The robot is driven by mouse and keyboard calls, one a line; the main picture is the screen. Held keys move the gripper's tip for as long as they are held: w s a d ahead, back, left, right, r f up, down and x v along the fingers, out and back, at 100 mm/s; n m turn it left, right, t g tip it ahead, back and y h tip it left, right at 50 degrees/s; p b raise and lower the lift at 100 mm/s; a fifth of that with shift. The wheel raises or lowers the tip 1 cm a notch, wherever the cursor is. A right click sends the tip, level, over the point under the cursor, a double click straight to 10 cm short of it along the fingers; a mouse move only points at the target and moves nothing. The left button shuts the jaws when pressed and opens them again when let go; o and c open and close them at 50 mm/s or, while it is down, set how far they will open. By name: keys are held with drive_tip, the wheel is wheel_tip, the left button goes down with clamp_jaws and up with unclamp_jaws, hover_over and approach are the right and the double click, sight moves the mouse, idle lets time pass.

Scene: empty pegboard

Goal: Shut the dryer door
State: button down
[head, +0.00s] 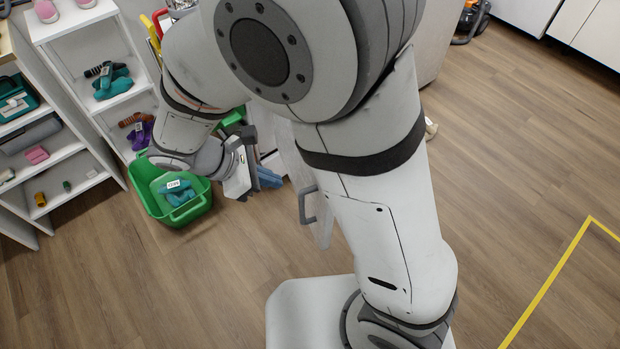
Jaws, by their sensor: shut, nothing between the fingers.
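A flat white panel with a grey bar handle (308,205) shows just left of my arm; it looks like the dryer door and stands out at an angle. My arm hides its right part, and the dryer's body and opening cannot be made out clearly. My gripper (243,182) is left of the door, at the end of my bent arm, with a visible gap to the handle. It is shut and holds nothing. Its fingertips are small and hard to make out.
A green basket (183,219) with teal cloth items (177,192) stands on the floor just left of my gripper. White shelves (98,45) with socks and small goods line the left. Something blue (268,177) lies right of my gripper. The wooden floor (510,150) at right is open.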

drive_tip(key=w+d+f+n+b, duration=0.1)
drive_tip(key=w+d+f+b, duration=0.1)
drive_tip(key=d+f, duration=0.6)
drive_tip(key=shift+w+d+f+n+t+b, duration=0.3)
drive_tip(key=shift+d, duration=0.1)
